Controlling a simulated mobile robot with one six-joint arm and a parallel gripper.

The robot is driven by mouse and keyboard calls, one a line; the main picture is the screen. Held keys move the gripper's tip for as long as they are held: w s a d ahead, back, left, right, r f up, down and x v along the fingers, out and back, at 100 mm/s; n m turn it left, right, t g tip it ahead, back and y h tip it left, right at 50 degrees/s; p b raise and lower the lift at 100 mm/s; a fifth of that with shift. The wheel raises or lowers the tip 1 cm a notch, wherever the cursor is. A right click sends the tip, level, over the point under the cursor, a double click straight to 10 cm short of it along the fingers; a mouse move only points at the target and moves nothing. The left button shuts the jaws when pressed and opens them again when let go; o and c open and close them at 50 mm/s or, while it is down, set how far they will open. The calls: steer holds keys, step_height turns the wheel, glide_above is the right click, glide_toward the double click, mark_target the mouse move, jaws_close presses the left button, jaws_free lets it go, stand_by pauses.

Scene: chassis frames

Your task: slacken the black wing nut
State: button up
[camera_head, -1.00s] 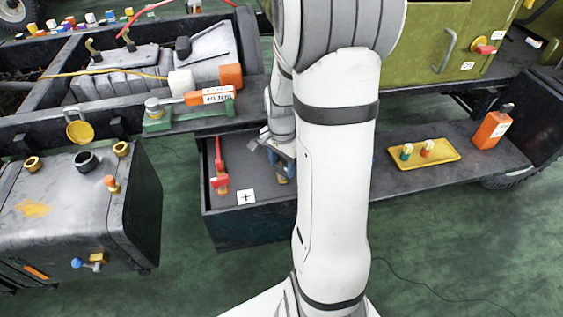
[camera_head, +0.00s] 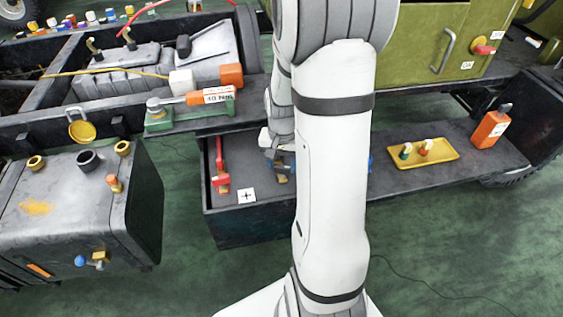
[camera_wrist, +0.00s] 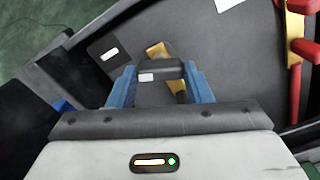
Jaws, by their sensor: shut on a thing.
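My gripper (camera_wrist: 158,82) reaches down into the open dark drawer (camera_head: 245,230) with its two blue fingers closed on the sides of a black bar-shaped piece, which I take as the black wing nut (camera_wrist: 160,68). The nut has a small white mark. A brass-yellow piece (camera_wrist: 158,50) lies under it and shows on both sides, slanting across. In the head view my gripper (camera_head: 283,165) is partly hidden by my white arm, and the nut cannot be made out there.
A red-handled clamp (camera_head: 220,165) stands left in the drawer, near a white cross-marked card (camera_head: 246,196). A dark plate with a white label (camera_wrist: 107,52) lies beside the nut. A yellow tray (camera_head: 423,155) and orange bottle (camera_head: 492,127) stand on the right shelf.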

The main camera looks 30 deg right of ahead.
mark_target(282, 166)
steer(key=shift+w, duration=0.1)
steer(key=o, duration=1)
steer(key=shift+r, duration=0.1)
step_height(282, 166, up, 8)
steer(key=shift+f+p, duration=0.2)
steer(key=shift+p, duration=0.75)
